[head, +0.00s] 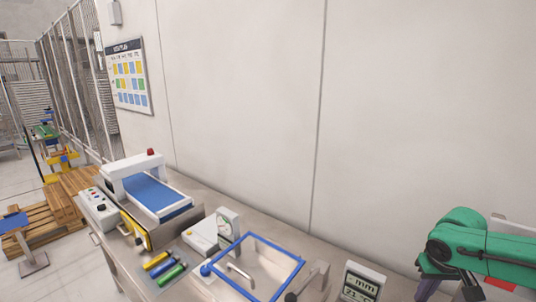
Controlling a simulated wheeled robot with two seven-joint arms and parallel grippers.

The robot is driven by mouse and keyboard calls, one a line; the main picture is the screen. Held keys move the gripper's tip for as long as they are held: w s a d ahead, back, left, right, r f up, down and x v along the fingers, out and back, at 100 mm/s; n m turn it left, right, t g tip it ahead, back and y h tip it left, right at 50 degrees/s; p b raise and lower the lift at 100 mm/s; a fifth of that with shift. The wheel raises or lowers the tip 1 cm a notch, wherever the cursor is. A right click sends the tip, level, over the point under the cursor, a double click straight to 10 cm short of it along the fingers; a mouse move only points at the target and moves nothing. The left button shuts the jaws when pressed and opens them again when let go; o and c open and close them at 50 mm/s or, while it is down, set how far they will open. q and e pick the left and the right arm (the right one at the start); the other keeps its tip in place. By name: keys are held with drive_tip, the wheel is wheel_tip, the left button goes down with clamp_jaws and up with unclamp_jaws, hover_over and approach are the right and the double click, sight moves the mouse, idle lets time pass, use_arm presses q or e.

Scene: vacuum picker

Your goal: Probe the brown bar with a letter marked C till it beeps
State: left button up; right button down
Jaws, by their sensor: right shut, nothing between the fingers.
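No brown bar and no letter C can be made out. Yellow, blue and green rods (163,267) lie on the bench at lower middle, with no letters readable on them. A small white device (202,234) with a round dial stands behind them. My right arm comes in at the lower right, green with dark joints. Its gripper (472,288) is low at the picture's edge, shut and empty, mostly hidden or cut off. It is far to the right of the rods. My left gripper is not in view.
A blue-framed box (246,289) with a pale handle stands right of the rods. A white display (362,282) reading mm and °C stands beside my right arm. A conveyor machine (158,193) with a red light fills the bench's left. A wall is behind.

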drive_tip(key=w+d, duration=0.1)
drive_tip(key=w+d+r, duration=0.1)
drive_tip(key=w, duration=0.1)
drive_tip(key=shift+w+d+r, duration=0.1)
drive_tip(key=shift+w+d, duration=0.05)
idle(0.3)
wheel_tip(320, 180, up, 8)
drive_tip(key=w+d, duration=0.1)
drive_tip(key=shift+w+p, duration=0.2)
drive_tip(key=shift+p, duration=0.15)
drive_tip(key=shift+d, duration=0.1)
